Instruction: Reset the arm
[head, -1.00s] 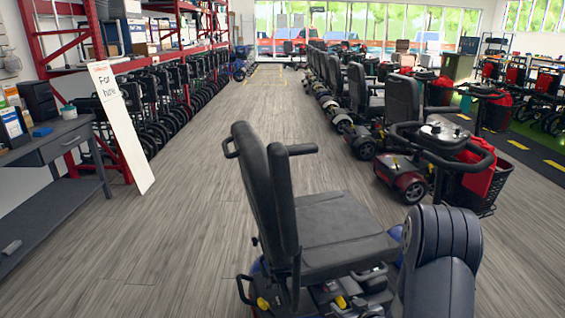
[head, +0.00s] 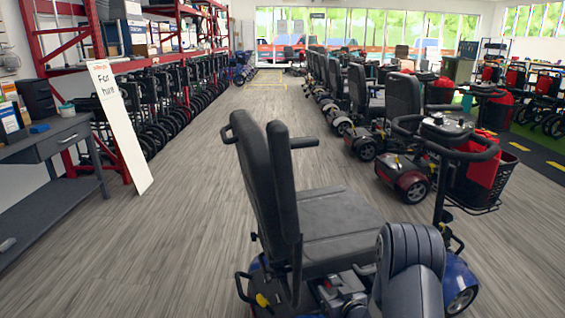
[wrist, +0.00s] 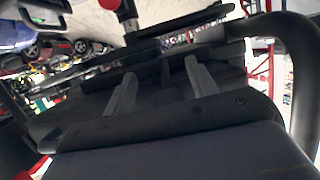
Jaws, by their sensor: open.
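My gripper (wrist: 160,70) shows in the wrist view with two grey fingers standing apart, and nothing is seen between them. In the head view only a dark, ribbed part of my arm shows at the lower right; the gripper itself is hidden there. The nearest scooter (head: 330,235) has a black seat with armrests and a blue body. My arm covers part of its front. In the wrist view, dark bars and panels (wrist: 180,40) lie just beyond the fingers; I cannot tell whether they touch.
A row of scooters (head: 404,180) runs back on the right. Folded wheelchairs (head: 150,125) line the red rack (head: 100,70) on the left. A grey desk (head: 45,150) and a leaning white sign (head: 120,125) stand at left. The wood floor aisle (head: 215,150) between is clear.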

